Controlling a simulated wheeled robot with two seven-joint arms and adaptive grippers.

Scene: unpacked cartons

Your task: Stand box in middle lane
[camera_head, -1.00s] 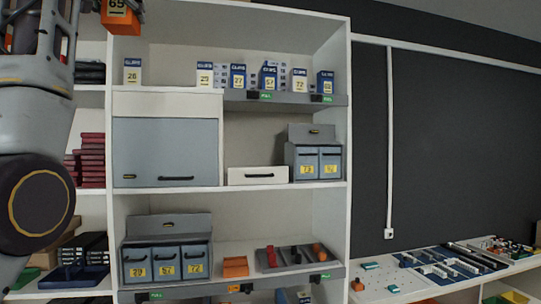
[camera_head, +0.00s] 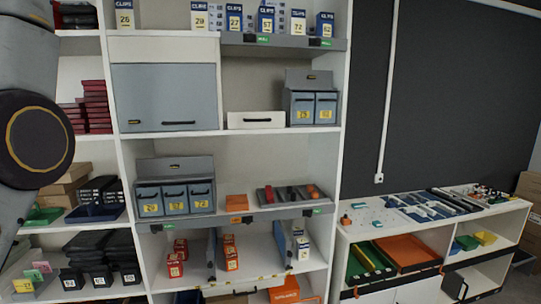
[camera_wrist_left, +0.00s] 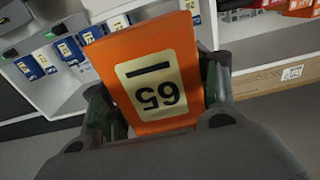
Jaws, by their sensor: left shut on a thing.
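An orange box (camera_wrist_left: 152,48) with a pale label printed 65, upside down in the left wrist view, is held between the fingers of my left gripper (camera_wrist_left: 160,95). The gripper is shut on it. In the head view only part of my left arm shows at the left edge; the gripper and held box are out of that view. The lower shelf (camera_head: 255,272) has upright dividers making lanes. Red boxes stand in the left lane (camera_head: 175,258) and beside the divider in the middle lane (camera_head: 231,252). Blue-and-white boxes (camera_head: 302,246) stand at the right. My right gripper is not in view.
Above that shelf are grey drawers (camera_head: 175,200), an orange bin (camera_head: 237,202) and a divided tray (camera_head: 290,194). The shelf's right upright (camera_head: 337,170) and the dividers bound the lanes. A low white cabinet (camera_head: 400,270) stands at the right.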

